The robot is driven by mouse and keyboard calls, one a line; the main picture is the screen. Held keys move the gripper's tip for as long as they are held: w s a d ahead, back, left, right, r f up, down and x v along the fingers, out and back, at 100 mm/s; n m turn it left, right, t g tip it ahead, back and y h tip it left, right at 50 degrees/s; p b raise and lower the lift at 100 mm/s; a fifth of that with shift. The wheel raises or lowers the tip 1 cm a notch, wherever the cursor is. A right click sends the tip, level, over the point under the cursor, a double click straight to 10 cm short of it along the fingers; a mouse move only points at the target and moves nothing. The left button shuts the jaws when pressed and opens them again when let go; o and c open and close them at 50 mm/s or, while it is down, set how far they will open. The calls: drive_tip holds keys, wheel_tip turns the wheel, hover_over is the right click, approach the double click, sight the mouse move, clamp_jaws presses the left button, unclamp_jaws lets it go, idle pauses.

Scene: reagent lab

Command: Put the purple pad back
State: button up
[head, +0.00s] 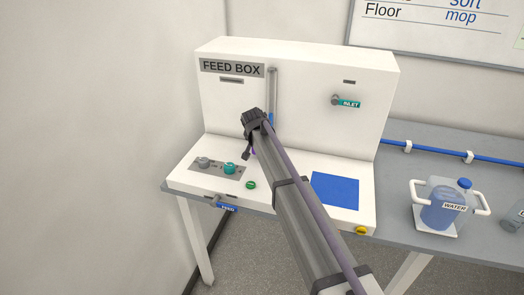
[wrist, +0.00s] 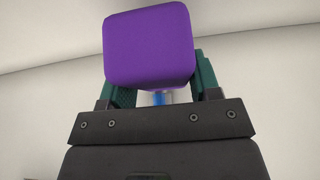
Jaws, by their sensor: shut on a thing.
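The purple pad (wrist: 149,46) is a rounded purple block in the wrist view. My gripper (wrist: 155,80) is shut on it, with a green finger on each side. In the head view a small bit of purple (head: 253,151) shows beside my gripper (head: 247,150), low in front of the upright panel of the feed box (head: 310,125); most of the pad is hidden there by my arm. I cannot tell from the head view whether the pad touches the box.
The box's base holds knobs (head: 229,168), a green button (head: 251,185), a blue square (head: 335,190) and a yellow knob (head: 361,231). A clear vertical tube (head: 272,90) runs up the panel. An inlet valve (head: 347,103) is at right. A water jug (head: 444,207) stands on the grey bench (head: 400,170).

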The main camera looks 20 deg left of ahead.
wheel_tip(320, 180, down, 3)
drive_tip(key=shift+f+b, duration=0.1)
drive_tip(key=shift+b, duration=0.75)
drive_tip(key=shift+w+a+f, duration=0.1)
drive_tip(key=shift+w+f, duration=0.05)
drive_tip(key=shift+w, duration=0.1)
drive_tip(key=shift+r, duration=0.3)
drive_tip(key=shift+f, duration=0.3)
drive_tip(key=o, duration=0.8)
drive_tip(key=shift+r, duration=0.1)
drive_tip(key=shift+r, duration=0.35)
drive_tip(key=p+v, duration=1)
drive_tip(key=v, duration=0.1)
drive_tip(key=shift+s+r, duration=0.3)
